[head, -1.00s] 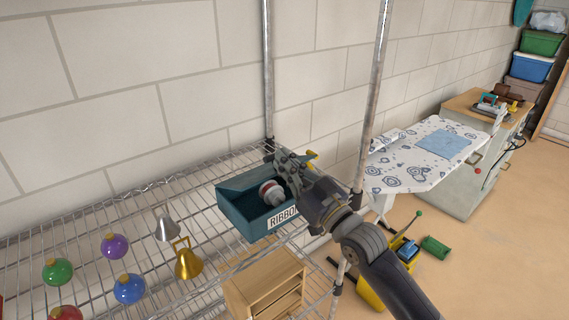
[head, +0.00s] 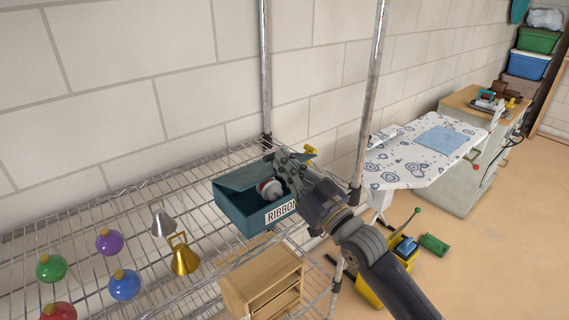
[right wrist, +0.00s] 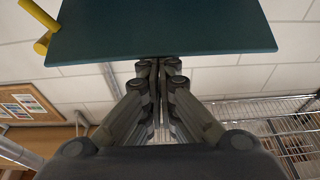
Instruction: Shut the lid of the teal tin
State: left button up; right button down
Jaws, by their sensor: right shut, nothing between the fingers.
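The teal tin (head: 243,217), labelled RIBBON, stands on the wire shelf. Its lid (head: 240,178) is part open, slanting over the back of the tin. My left gripper is not in view.
Silver (head: 162,222) and gold (head: 184,258) bells and several coloured baubles (head: 124,285) lie left of the tin. A wooden box (head: 262,280) is below. An ironing board (head: 410,170) stands beyond.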

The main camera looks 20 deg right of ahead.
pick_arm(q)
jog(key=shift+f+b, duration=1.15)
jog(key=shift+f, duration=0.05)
pick_arm(e)
jog(key=shift+s+d+f, duration=0.1)
jog(key=shift+s+f, duration=0.15)
jog(key=shift+f, duration=0.35)
jog(key=shift+s+d+f, duration=0.1)
jog(key=shift+s+f, duration=0.1)
jog(key=shift+f, duration=0.4)
jog(key=shift+s+d+f, duration=0.1)
jog(key=shift+s+f, duration=0.15)
jog(key=shift+f, duration=0.35)
dwell(0.9)
jog(key=shift+r, duration=0.1)
dwell(0.4)
